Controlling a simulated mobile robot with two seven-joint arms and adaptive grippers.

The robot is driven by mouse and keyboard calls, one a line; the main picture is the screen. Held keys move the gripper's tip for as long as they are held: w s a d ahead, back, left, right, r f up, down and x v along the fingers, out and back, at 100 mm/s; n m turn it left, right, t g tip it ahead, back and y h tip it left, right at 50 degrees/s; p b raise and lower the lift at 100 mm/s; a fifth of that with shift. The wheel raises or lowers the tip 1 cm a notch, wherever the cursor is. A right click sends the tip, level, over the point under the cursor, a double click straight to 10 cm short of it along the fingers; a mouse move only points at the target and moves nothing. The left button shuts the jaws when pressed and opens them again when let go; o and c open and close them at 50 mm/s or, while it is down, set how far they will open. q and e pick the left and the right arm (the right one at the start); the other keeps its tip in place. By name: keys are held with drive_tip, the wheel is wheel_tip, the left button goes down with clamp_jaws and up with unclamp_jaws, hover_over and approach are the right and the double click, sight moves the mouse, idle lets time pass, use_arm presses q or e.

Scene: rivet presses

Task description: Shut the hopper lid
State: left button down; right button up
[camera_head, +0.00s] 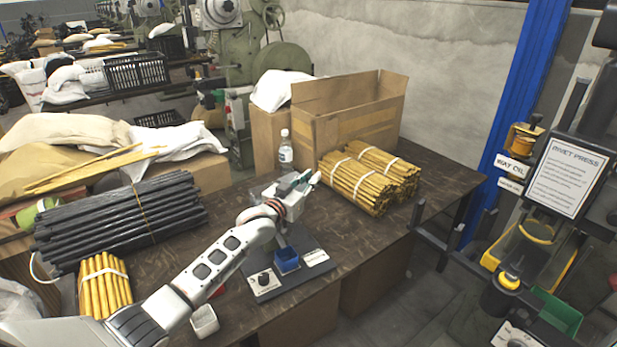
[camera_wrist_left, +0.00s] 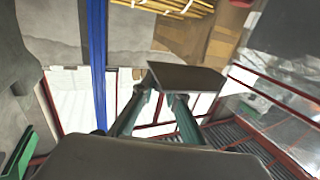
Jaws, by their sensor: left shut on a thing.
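My left gripper (camera_head: 305,181) is above the dark base of a small bench machine (camera_head: 264,282) on the table. In the left wrist view its two green fingers (camera_wrist_left: 160,98) close at the edge of a flat grey-brown plate (camera_wrist_left: 190,77), which looks like the hopper lid. The plate stands out beyond the fingertips. In the head view my wrist and gripper cover most of the machine's upper part, so the hopper's opening and the lid's angle are hidden. A blue bin (camera_head: 287,262) sits on the base below the gripper. My right gripper is not in view.
Bundled yellow rods (camera_head: 357,184) and a cardboard box (camera_head: 345,125) stand behind and to the right. A water bottle (camera_head: 285,152) is just behind the gripper. The table's right part is clear.

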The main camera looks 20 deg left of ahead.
use_arm(q)
drive_tip(key=shift+s+d+r+m+h, duration=0.15)
drive_tip(key=shift+m+h, duration=0.15)
drive_tip(key=shift+h, duration=0.3)
drive_tip(key=c, duration=2)
unclamp_jaws()
drive_tip(key=shift+s, duration=0.1)
drive_tip(key=shift+s+a+f, duration=0.25)
drive_tip(key=shift+s+a, duration=0.05)
drive_tip(key=shift+s, duration=0.25)
drive_tip(key=v, duration=1)
drive_tip(key=shift+s+a+r, duration=0.1)
drive_tip(key=shift+s+r, duration=0.2)
drive_tip(key=shift+s, duration=0.1)
